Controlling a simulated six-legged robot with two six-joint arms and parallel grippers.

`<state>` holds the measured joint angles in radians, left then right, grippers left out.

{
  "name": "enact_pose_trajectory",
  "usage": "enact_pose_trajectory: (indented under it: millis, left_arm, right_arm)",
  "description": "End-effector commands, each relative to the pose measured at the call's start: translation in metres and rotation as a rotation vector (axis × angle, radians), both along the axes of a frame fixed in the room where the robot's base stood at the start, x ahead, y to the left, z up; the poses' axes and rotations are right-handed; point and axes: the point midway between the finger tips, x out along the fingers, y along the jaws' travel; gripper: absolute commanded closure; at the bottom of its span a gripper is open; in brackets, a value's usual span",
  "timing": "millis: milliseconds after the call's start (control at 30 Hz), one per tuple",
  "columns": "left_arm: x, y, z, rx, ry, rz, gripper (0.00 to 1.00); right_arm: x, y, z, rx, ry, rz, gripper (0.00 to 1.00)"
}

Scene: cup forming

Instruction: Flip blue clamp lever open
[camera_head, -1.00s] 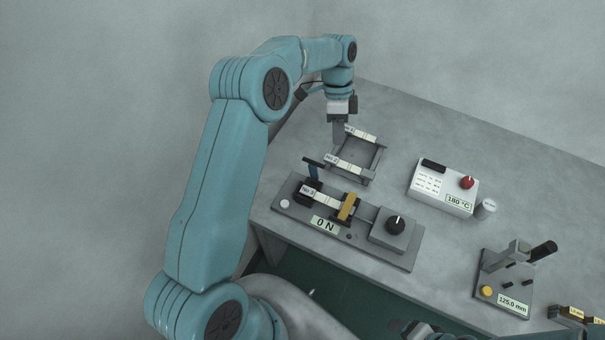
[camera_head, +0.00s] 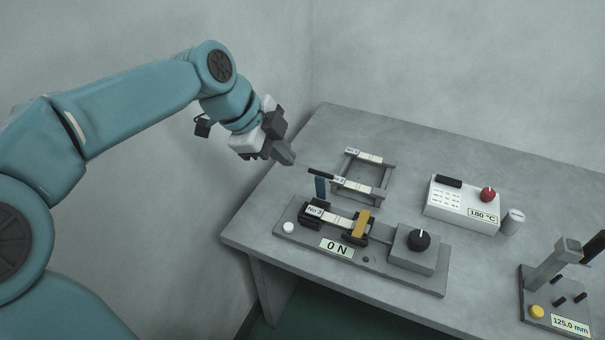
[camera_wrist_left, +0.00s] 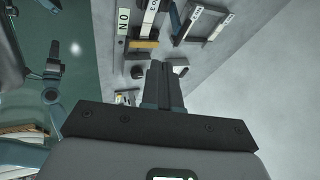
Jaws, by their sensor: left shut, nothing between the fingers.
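The blue clamp lever (camera_head: 320,187) stands upright at the left clamp (camera_head: 313,212) of the tester, with a dark bar handle (camera_head: 321,174) across its top. It also shows in the wrist view as a blue piece (camera_wrist_left: 175,18) near the top edge. A pale strip labelled No 3 (camera_head: 335,219) lies between the left clamp and the yellow-topped clamp (camera_head: 361,224). My left gripper (camera_head: 289,158) is shut and empty, above and to the left of the lever, apart from it. Its closed fingers (camera_wrist_left: 163,85) show in the wrist view. My right gripper is not seen.
A rack (camera_head: 377,196) with pale strips stands behind the tester. The tester base (camera_head: 310,242) carries a 0 N display and a black knob (camera_head: 419,240). A white 180 °C box (camera_head: 461,203) and a 125.0 mm gauge (camera_head: 555,316) stand right. The left table end is clear.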

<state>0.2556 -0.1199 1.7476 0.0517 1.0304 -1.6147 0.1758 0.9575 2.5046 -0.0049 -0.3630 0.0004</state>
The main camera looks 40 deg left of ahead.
Motion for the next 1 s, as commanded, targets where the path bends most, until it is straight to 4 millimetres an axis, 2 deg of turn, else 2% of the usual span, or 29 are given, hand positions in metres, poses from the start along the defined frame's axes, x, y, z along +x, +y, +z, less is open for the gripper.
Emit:
enact_pose_trajectory:
  millis: [500, 700, 1000]
  left_arm:
    - [0.045, -0.023, -0.084, -0.002, 0.006, -0.003, 1.0]
    - [0.069, -0.016, -0.091, 0.0, 0.004, -0.001, 1.0]
    - [0.077, -0.014, -0.095, 0.0, 0.002, -0.001, 1.0]
  right_arm:
    - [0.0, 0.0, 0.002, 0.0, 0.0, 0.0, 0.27]
    - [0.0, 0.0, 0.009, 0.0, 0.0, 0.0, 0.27]
    - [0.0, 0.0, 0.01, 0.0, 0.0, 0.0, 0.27]
